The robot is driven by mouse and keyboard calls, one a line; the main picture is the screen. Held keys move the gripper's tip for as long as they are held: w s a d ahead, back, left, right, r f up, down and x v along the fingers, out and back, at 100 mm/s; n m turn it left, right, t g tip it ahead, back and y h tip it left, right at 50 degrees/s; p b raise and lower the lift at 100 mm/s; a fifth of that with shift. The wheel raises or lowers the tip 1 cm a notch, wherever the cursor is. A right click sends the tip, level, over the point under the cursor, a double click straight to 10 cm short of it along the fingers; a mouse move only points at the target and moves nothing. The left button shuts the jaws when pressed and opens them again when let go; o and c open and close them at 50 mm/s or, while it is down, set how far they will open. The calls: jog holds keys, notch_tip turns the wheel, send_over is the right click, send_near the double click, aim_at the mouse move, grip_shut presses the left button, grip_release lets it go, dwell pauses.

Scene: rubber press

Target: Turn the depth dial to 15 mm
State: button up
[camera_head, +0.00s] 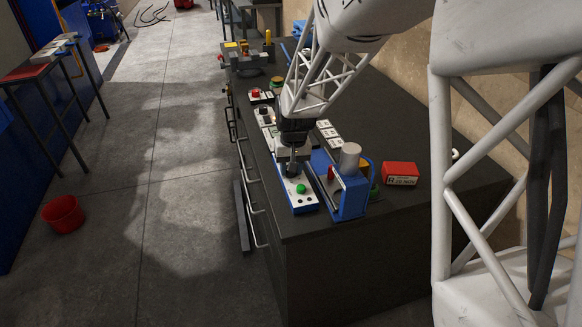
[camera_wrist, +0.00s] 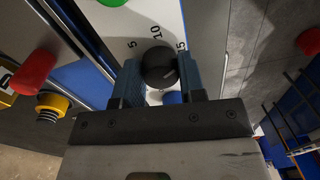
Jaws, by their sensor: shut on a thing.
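The depth dial (camera_wrist: 158,68) is a round black knob on a white panel (camera_wrist: 168,17) in the wrist view. The numbers 5, 10 and 15 are printed around its far side, and the 15 is partly covered by a finger. A faint light line on the knob seems to slant toward the 15 side, but its exact setting is hard to read. My gripper (camera_wrist: 160,76) has one finger on each side of the knob and is shut on it. In the head view my gripper (camera_head: 294,168) is over the white and blue panel (camera_head: 305,204), hiding the dial.
A green button (camera_head: 301,188) is on the panel's near end. A blue press (camera_head: 352,196) with a grey cylinder stands close at the right, with a red knob (camera_wrist: 33,72) near it in the wrist view. A red box (camera_head: 400,173) lies further right on the dark bench.

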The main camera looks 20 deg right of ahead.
jog(key=shift+m, duration=0.5)
jog(key=o, duration=0.9)
jog(key=shift+r, duration=0.1)
jog(key=shift+d+r, duration=0.15)
jog(key=shift+r, duration=1.75)
jog(key=shift+d+r, duration=0.1)
jog(key=shift+r, duration=1.75)
jog(key=shift+s+r, duration=0.1)
